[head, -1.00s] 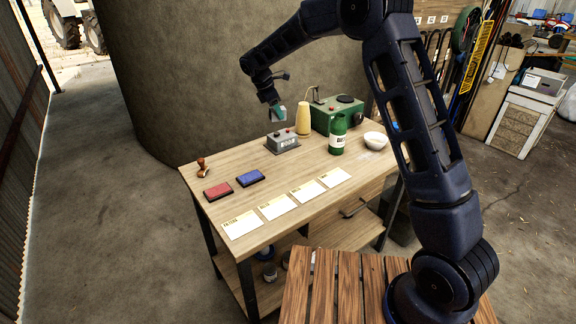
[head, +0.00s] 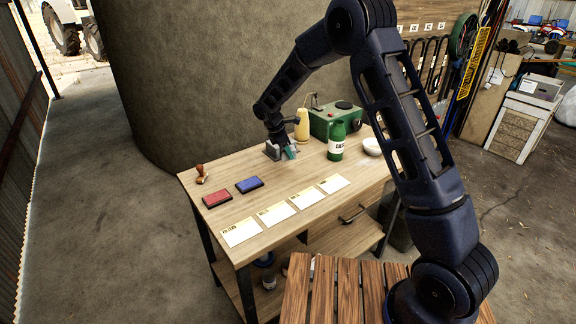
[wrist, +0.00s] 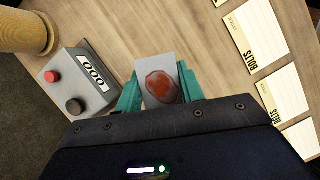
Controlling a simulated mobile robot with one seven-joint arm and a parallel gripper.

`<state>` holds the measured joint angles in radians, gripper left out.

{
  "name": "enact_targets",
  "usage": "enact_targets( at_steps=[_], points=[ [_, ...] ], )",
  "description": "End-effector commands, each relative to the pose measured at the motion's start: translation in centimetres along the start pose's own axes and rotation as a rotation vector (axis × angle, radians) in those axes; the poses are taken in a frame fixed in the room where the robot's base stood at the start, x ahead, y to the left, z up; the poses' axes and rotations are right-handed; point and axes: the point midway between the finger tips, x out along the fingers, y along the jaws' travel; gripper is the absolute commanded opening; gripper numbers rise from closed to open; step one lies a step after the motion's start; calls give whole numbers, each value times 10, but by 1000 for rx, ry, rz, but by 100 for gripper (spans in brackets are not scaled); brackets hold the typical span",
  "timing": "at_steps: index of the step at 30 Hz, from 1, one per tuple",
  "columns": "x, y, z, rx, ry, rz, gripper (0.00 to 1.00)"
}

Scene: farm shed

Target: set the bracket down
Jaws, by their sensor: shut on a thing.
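I see only one face of the bracket; the rest is hidden by my gripper. In the head view the bracket is too small to make out. I cannot tell whether it touches the bench top.
The counter box (wrist: 88,80) with red and black knobs is left of my fingers in the wrist view. A green bottle (head: 337,142), tan cone (head: 302,126) and white bowl (head: 372,147) stand nearby. Red (head: 216,198) and blue (head: 249,184) pads and labelled cards (head: 241,231) lie in front.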

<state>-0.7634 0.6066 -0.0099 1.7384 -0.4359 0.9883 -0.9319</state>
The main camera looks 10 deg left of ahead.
Motion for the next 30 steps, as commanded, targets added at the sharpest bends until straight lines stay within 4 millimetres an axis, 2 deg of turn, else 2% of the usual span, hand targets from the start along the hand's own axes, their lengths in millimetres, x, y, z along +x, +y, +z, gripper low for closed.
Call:
enact_targets(
  at_steps=[3,11,19,30],
  points=[
    [17,0,-6,-1,-1,-1,13],
    [31,0,-12,0,0,0,13],
    [62,0,-25,0,-1,-1,13],
    [67,0,-27,0,0,0,13]
  ],
)
